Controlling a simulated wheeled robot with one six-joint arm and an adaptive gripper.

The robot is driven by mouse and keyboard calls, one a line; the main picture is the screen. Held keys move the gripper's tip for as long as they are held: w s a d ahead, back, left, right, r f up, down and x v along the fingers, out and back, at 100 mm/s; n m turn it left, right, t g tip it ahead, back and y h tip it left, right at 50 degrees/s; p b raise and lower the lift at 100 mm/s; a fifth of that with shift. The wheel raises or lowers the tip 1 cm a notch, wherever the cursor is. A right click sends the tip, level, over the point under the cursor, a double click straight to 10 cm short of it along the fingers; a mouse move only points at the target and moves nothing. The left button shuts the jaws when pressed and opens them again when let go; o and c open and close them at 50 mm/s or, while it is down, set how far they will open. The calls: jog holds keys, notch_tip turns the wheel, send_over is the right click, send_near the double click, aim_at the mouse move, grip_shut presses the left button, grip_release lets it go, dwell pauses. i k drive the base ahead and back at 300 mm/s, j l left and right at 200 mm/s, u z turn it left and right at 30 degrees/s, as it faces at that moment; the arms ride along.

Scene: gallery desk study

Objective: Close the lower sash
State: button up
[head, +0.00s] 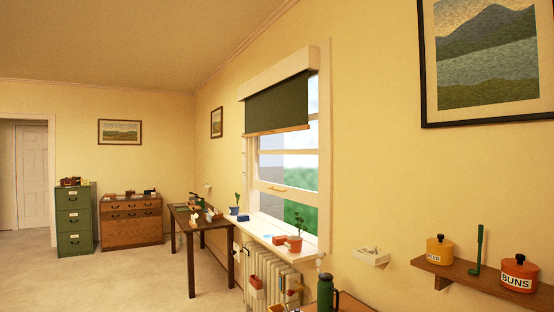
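The window's lower sash (283,190) is raised in the right-hand wall. Its white bottom rail carries a brass-coloured handle (277,188). Below the rail is an open gap with greenery outside, down to the white sill (262,226). A dark green blind (277,104) covers the upper part of the window. A potted plant in a terracotta pot (294,244) stands at the sill's near end, its leaves in front of the gap. I cannot tell whether it is in the sash's path. My gripper is not in view.
A blue-potted plant (234,210) stands at the sill's far end. A radiator (268,270) is below the sill. A green flask (326,291) stands on a wooden surface in front. A dark desk (211,225) stands beyond. Carpet (130,280) at left is clear.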

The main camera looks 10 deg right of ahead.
aim_at(309, 197)
jog(key=i+j+u, duration=0.25)
jog(key=i+u, duration=0.25)
jog(key=i, duration=0.2)
jog(key=i+u, duration=0.15)
jog(key=i, duration=1.6)
jog(key=i+z, duration=0.1)
jog(key=i, duration=0.45)
jog(key=i+j, duration=0.15)
jog(key=i, duration=0.45)
jog(key=i+z, duration=0.15)
jog(key=i, duration=0.4)
